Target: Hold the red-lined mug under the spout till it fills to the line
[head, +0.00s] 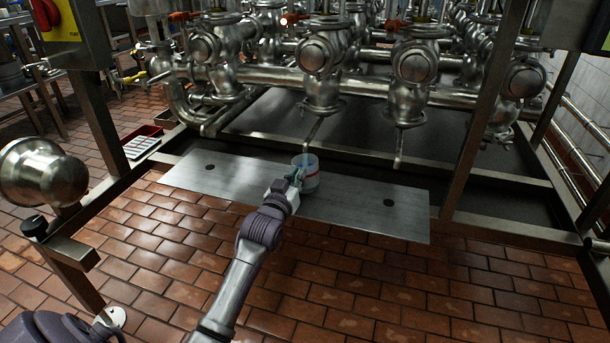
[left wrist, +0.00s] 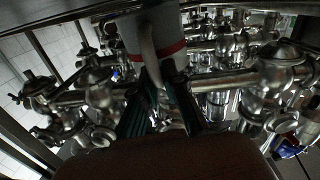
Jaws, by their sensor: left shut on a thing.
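The red-lined mug (head: 308,174) is a pale translucent cup with a red band, upright over the metal plate (head: 235,184) in the head view. My left gripper (head: 293,182) is shut on its near-left side, seemingly at the handle. In the left wrist view the mug (left wrist: 152,35) shows its red line above the two fingers (left wrist: 160,100). A thin spout (head: 312,132) slants down from a valve and ends just above the mug's rim. Whether the tip is directly over the opening is hard to tell. The liquid level inside is not clear. My right gripper is out of view.
Steel valves (head: 320,52) and pipes fill the back. Another spout (head: 399,148) hangs to the right. Frame posts (head: 484,110) stand on either side. A red tray (head: 143,143) lies at left. The brick floor (head: 350,285) in front is clear.

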